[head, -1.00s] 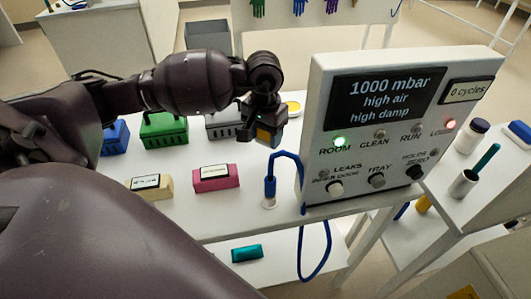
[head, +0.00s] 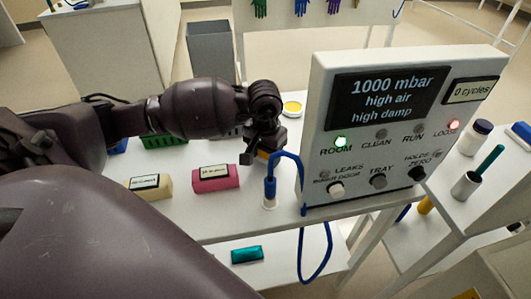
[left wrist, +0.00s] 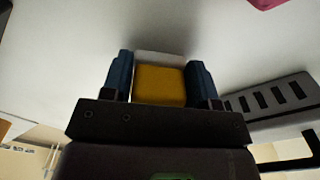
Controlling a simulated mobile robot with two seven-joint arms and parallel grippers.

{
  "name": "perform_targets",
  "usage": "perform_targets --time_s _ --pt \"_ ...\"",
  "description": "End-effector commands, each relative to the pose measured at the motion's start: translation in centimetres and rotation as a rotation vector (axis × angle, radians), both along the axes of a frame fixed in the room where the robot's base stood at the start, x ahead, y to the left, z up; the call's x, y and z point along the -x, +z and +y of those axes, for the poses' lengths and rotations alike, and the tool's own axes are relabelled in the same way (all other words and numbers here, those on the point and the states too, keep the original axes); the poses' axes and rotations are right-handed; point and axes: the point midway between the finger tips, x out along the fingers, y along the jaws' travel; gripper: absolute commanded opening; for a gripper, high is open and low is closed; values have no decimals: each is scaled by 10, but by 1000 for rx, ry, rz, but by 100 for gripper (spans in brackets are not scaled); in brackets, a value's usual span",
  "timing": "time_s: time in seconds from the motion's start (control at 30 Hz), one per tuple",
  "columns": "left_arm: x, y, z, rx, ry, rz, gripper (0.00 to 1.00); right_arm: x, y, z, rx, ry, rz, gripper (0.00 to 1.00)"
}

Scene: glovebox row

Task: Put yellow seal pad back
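The yellow seal pad (left wrist: 160,85) sits between the two blue fingers of my left gripper (left wrist: 161,80) in the left wrist view, with a pale strip along its far edge. The fingers touch or nearly touch both its sides, and it looks held. In the head view my left gripper (head: 262,152) points down low over the white table, left of the display box, with a bit of yellow showing at its tip. Whether the pad touches the table is hard to tell. My right gripper is not in view.
A pink block (head: 215,179) and a cream block (head: 150,187) lie left of the gripper. A blue-cabled probe (head: 269,190) stands close in front. The display box (head: 390,130) stands right. A round yellow-topped dish (head: 292,108) is behind. A teal block (head: 247,255) lies on the lower shelf.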

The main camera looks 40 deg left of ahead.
Motion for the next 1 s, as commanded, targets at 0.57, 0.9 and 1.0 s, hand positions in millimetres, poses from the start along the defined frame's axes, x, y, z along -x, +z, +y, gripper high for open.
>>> perform_targets --time_s 0.57,0.9,1.0 --pt "0 7 0 -1 -1 -1 80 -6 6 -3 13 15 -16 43" --pt "0 67 1 -1 -1 -4 80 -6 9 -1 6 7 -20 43" --pt "0 85 0 -1 0 -4 80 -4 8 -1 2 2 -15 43"
